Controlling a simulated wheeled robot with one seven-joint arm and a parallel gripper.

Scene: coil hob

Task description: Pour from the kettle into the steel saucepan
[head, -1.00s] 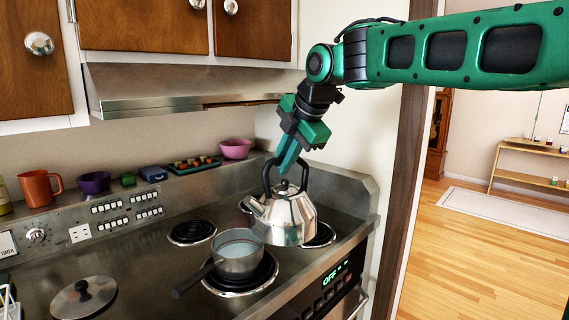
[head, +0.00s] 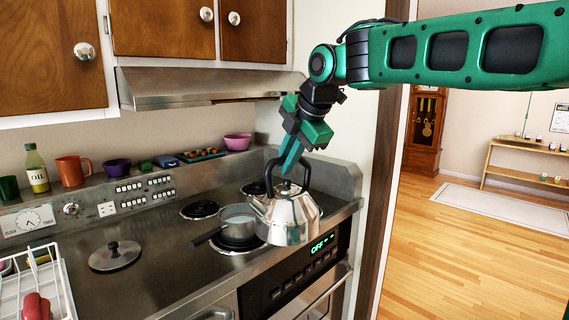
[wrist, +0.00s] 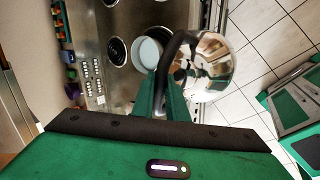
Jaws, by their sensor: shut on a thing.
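The shiny steel kettle (head: 289,218) hangs from my gripper (head: 289,166), which is shut on its black arched handle. The kettle is roughly upright, with its spout toward the left. It appears in front of the hob's right side, and in the wrist view the kettle (wrist: 208,68) is over the pale floor tiles beside the hob. The steel saucepan (head: 237,222) sits on a front coil burner, its dark handle pointing left and toward me. It also shows in the wrist view (wrist: 147,55), left of the kettle, with a pale inside.
A pan lid (head: 115,256) lies on the counter at left, near a white dish rack (head: 35,285). The range hood (head: 205,87) is above the hob. Cups, an oil bottle (head: 37,168) and a pink bowl (head: 238,141) line the back ledge.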

